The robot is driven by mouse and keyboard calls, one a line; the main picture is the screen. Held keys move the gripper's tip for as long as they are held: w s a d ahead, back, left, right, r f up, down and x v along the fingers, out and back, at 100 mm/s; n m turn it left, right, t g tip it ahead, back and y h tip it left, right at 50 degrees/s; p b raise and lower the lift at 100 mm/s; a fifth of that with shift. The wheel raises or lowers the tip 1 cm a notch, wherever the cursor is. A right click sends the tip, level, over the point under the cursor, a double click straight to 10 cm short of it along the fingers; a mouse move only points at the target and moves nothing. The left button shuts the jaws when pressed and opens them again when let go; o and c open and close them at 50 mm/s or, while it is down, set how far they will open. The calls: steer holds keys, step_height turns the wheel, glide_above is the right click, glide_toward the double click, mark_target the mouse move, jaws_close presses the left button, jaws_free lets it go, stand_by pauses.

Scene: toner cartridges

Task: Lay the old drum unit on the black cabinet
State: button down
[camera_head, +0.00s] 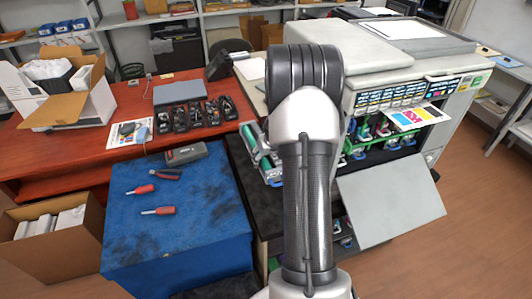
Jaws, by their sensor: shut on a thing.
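A unit with a teal-green roller and grey-white ends (265,160), which looks like the old drum unit, shows just left of my arm, above the far part of the black cabinet. My arm covers its right side. I cannot tell whether it touches the cabinet top. The black cabinet (243,178) stands between the blue-covered box and the printer; its dark top is partly hidden by my arm. My gripper is hidden behind my own arm, which fills the middle of the view.
The printer (385,60) stands at the right with its front flap (391,200) folded down. The blue-covered box (205,225) at left bears red-handled tools. A red desk (70,160) holds an open carton (62,95) and several black cartridges (195,114).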

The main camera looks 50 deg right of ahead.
step_height(320, 180, down, 22)
steer(key=b, duration=1.3)
steer(key=shift+f, duration=0.15)
steer(key=shift+w+d+f, duration=0.1)
steer(key=shift+f, duration=1.05)
steer(key=shift+f, duration=0.1)
steer(key=shift+f, duration=0.45)
steer(key=c, duration=0.8)
jaws_free()
steer(key=o, duration=0.3)
steer(key=shift+o, duration=0.2)
steer(key=shift+f, duration=0.1)
